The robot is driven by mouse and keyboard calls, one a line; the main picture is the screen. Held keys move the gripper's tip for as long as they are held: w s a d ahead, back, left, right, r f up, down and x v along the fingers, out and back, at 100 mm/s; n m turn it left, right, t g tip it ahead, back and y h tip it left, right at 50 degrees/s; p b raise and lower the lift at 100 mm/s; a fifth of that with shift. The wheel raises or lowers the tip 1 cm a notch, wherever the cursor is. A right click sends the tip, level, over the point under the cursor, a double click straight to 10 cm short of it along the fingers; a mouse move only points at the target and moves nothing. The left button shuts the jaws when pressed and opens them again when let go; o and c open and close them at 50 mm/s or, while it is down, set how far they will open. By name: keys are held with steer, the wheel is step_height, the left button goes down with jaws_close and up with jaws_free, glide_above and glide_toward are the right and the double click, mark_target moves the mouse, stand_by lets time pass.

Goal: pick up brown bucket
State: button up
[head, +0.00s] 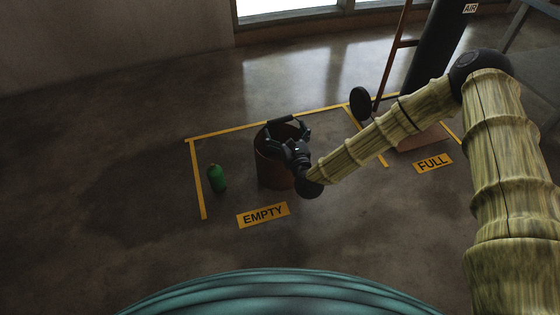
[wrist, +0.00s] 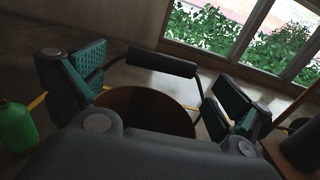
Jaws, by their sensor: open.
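The brown bucket (head: 272,171) stands upright on the floor inside the taped bay marked EMPTY. Its dark handle grip (head: 281,119) is raised above the rim. My gripper (head: 289,131) is open over the near right side of the bucket and covers part of its mouth. In the wrist view, the fingers (wrist: 160,85) are spread wide, with the handle grip (wrist: 162,62) crossing beyond and between them. The bucket's brown inside (wrist: 145,103) shows below the grip. I cannot tell whether a finger touches the handle.
A green bottle (head: 217,178) stands left of the bucket, also at the left edge of the wrist view (wrist: 15,126). The EMPTY sign (head: 263,215) lies in front. A dark cylinder marked AIR (head: 437,50) on a trolley stands at the right, behind the FULL sign (head: 433,163). Floor at left is clear.

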mark_target(280, 120)
steer(key=shift+b+x, duration=1.65)
steer(key=shift+x, duration=0.55)
steer(key=shift+w, duration=0.4)
steer(key=shift+r, duration=0.1)
steer(key=c, duration=1.3)
